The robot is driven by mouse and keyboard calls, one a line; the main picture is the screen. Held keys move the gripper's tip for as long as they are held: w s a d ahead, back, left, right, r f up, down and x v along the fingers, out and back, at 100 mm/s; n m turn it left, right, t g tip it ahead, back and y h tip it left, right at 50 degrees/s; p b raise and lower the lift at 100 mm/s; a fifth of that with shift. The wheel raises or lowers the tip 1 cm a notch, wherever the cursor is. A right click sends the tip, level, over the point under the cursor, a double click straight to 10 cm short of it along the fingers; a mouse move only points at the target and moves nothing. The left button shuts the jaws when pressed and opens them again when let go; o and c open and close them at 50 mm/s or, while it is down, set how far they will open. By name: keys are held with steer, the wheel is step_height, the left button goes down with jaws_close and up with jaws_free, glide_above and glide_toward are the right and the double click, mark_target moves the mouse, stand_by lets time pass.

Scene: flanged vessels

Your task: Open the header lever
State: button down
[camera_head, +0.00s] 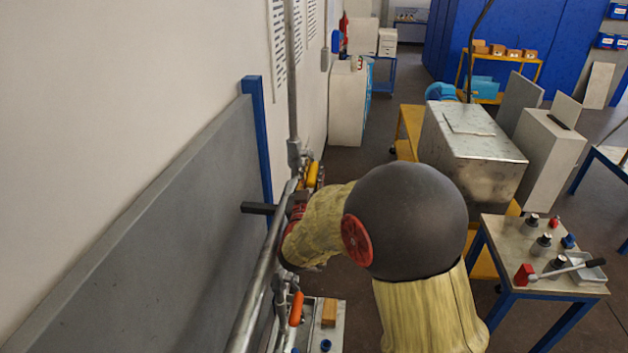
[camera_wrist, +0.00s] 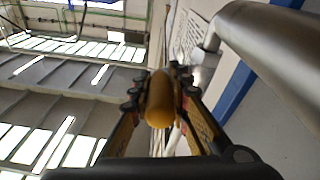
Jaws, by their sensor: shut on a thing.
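A lever with a yellow-orange grip (camera_wrist: 160,100) stands between the two fingers of my gripper (camera_wrist: 160,88) in the wrist view, and the fingers are shut on it. In the head view a yellow lever grip (camera_head: 312,173) shows at the header pipe (camera_head: 262,283), just beyond my wrist. My forearm and wrist hide most of the gripper there. A second, orange lever grip (camera_head: 297,308) stands nearer on the same pipework, apart from my gripper.
A grey panel (camera_head: 150,230) with a blue post (camera_head: 257,135) lies left of the pipe. A small table (camera_head: 500,240) with fittings and a long-handled tool stands at right. A large metal box (camera_head: 470,150) stands behind my arm. In the wrist view a thick pipe (camera_wrist: 275,50) runs close by.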

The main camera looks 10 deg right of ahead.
steer(key=shift+w+f+t+b, duration=0.1)
steer(key=shift+f+t+b, duration=0.25)
steer(key=shift+b, duration=1.4)
steer(key=shift+r, duration=0.1)
steer(key=c, duration=1.7)
jaws_free()
steer(key=shift+o, duration=0.2)
steer(key=r+v, duration=0.2)
steer(key=v, duration=1.4)
steer(key=shift+s+a, duration=0.5)
steer(key=shift+s, duration=0.05)
steer(key=shift+r, duration=0.15)
steer(key=shift+c, duration=0.3)
